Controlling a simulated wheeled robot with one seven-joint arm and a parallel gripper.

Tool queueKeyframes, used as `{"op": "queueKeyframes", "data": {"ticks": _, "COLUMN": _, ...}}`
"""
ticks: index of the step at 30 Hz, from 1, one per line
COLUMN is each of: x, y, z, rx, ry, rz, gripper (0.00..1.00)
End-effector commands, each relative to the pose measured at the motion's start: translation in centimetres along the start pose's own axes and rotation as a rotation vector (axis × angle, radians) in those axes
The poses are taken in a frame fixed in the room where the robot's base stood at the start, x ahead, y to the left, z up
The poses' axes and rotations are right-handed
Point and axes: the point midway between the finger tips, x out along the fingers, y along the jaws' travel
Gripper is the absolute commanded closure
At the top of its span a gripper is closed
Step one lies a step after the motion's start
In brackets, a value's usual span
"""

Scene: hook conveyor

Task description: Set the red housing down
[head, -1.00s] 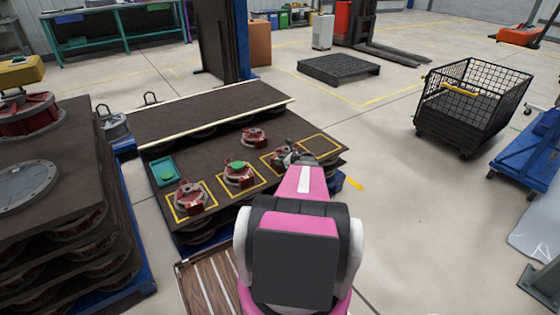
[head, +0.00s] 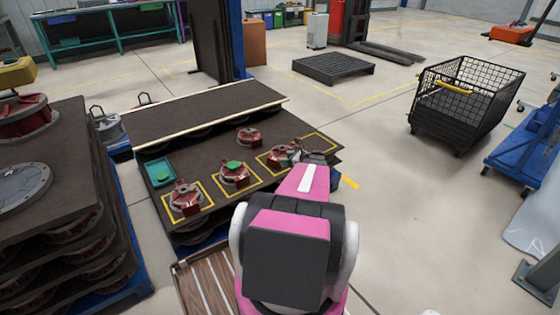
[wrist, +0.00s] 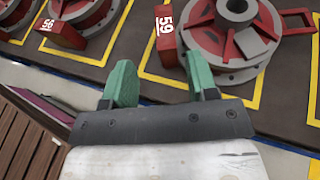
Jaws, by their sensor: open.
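The red housing (wrist: 207,42) stands flat on the dark table inside a yellow-outlined square. Its red block marked 59 (wrist: 165,38) faces my gripper in the wrist view. In the head view the same housing (head: 278,159) is partly hidden by my gripper, in the third outlined square from the left. My gripper (wrist: 162,85) has green fingers spread apart with nothing between them. The fingertips are just short of the housing, close to its block; whether the right finger touches the rim I cannot tell.
Two more red housings (head: 186,197) (head: 235,174) stand in outlined squares to the left, the second with a green top piece. Another housing (head: 249,137) stands behind, outside the outlines. A teal tray (head: 160,173) lies at the left. The rightmost square (head: 322,141) is partly covered by my gripper.

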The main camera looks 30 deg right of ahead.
Motion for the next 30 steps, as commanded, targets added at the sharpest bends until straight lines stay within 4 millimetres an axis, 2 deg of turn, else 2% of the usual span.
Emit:
{"op": "queueKeyframes", "data": {"ticks": 3, "x": -2.1, "y": 0.1, "z": 0.0, "rx": 0.000, "ry": 0.001, "rz": -0.001, "gripper": 0.47}}
{"op": "queueKeyframes", "data": {"ticks": 7, "x": -3.4, "y": 0.1, "z": 0.0, "rx": 0.000, "ry": 0.000, "rz": 0.001, "gripper": 0.47}}
{"op": "queueKeyframes", "data": {"ticks": 13, "x": -4.1, "y": 0.0, "z": 0.0, "rx": 0.000, "ry": 0.000, "rz": 0.001, "gripper": 0.47}}
{"op": "queueKeyframes", "data": {"ticks": 17, "x": -3.5, "y": 0.9, "z": 0.4, "rx": -0.031, "ry": 0.015, "rz": 0.021, "gripper": 0.47}}
{"op": "queueKeyframes", "data": {"ticks": 20, "x": -2.0, "y": 3.4, "z": 1.5, "rx": -0.123, "ry": 0.054, "rz": 0.075, "gripper": 0.47}}
{"op": "queueKeyframes", "data": {"ticks": 25, "x": 1.6, "y": 10.2, "z": 4.1, "rx": -0.407, "ry": 0.158, "rz": 0.241, "gripper": 0.47}}
{"op": "queueKeyframes", "data": {"ticks": 30, "x": 4.1, "y": 17.1, "z": 6.2, "rx": -0.721, "ry": 0.246, "rz": 0.429, "gripper": 0.47}}
